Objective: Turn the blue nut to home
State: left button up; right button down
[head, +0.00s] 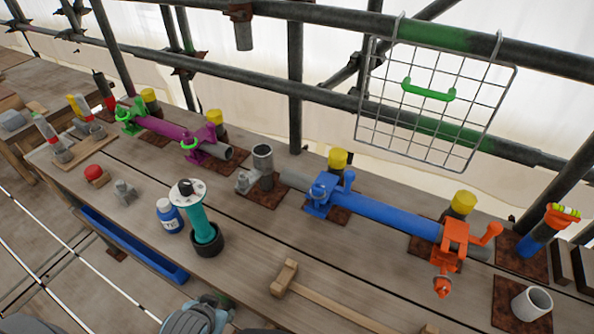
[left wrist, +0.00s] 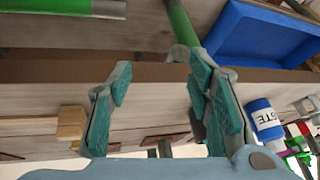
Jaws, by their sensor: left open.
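A blue coupler (head: 321,194) clasps the left end of a blue-sleeved tube (head: 385,213) on the bench, in the head view. It has a rounded upright lug on its right and a small blue knob at its front left. Which part is the nut is too small to tell, and so is any home mark. My left gripper (head: 212,303) is at the bench's front edge, in front of and to the left of the coupler and well apart from it. In the left wrist view its teal-padded fingers (left wrist: 155,68) are spread and empty. My right gripper is not seen.
A teal cylinder with a white flange (head: 203,222) stands in a black cup, beside a blue paste bottle (head: 170,216). A wooden mallet (head: 286,278) lies at the bench's front. An orange coupler (head: 452,245) holds the tube's right end. A wire basket (head: 430,110) hangs behind.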

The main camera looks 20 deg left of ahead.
aim_at(314, 191)
pick_arm(q)
jog(key=w+r+t+p, duration=0.1)
jog(key=w+r+t, duration=1)
jog(key=w+r, duration=0.45)
jog(key=w+d+m+h, duration=0.3)
jog(key=d+m+h, duration=0.2)
jog(key=d+h, duration=0.5)
jog(key=shift+y, duration=0.5)
jog(key=x, duration=0.9)
jog(key=b+x, duration=0.1)
jog(key=x, duration=0.3)
jog(key=shift+w+d+r, duration=0.1)
jog(key=shift+d+r, duration=0.05)
jog(key=shift+d, duration=0.2)
jog(key=shift+r, duration=0.1)
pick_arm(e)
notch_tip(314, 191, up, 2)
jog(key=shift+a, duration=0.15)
pick_arm(q)
grip_shut()
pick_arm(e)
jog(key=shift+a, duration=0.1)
